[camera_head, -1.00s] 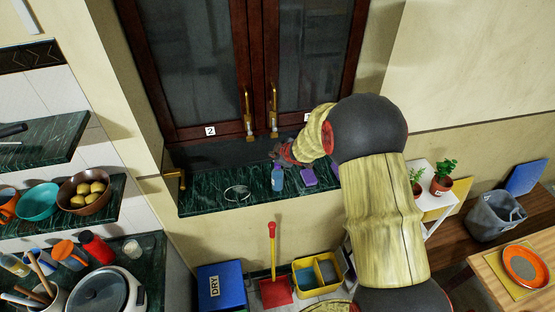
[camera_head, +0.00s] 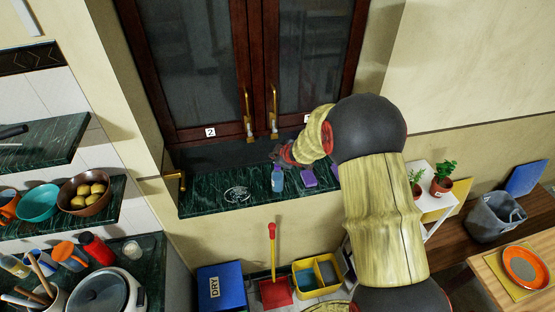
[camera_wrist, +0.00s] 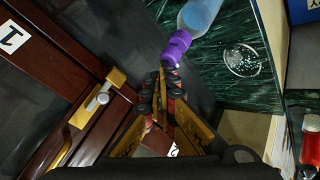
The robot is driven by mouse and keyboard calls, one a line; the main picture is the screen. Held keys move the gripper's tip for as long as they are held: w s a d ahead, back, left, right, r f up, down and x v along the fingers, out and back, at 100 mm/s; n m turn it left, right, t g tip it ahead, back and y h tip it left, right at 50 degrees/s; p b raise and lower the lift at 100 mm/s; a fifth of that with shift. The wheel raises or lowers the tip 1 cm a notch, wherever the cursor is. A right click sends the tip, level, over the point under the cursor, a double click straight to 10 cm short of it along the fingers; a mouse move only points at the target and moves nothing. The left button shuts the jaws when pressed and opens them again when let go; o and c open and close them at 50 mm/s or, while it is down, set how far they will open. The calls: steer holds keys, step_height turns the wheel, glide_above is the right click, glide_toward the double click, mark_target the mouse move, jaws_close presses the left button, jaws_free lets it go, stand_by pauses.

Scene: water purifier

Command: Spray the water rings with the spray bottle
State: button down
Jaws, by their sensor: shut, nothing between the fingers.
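The spray bottle (camera_head: 277,180), blue with a purple top, stands on the dark green marble sill (camera_head: 205,202). In the wrist view its translucent blue body (camera_wrist: 200,14) and purple top (camera_wrist: 177,46) are just beyond my fingertips. My gripper (camera_head: 279,157) is shut at the top of the bottle; its fingers (camera_wrist: 163,76) are closed together with nothing between them. I cannot tell whether they touch the purple top. The water rings (camera_head: 236,194) lie on the sill left of the bottle, speckled with white droplets; they also show in the wrist view (camera_wrist: 244,60).
A purple sponge (camera_head: 308,177) lies right of the bottle. Dark wood cabinet doors (camera_head: 200,70) with brass handles (camera_head: 248,115) rise behind the sill. Below are a blue bin marked DRY (camera_head: 221,286), a red dustpan (camera_head: 275,291) and a yellow caddy (camera_head: 318,273).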

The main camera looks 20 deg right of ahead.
step_height(320, 180, up, 6)
steer(key=p, duration=0.6)
steer(key=shift+r, duration=0.1)
stand_by(0.8)
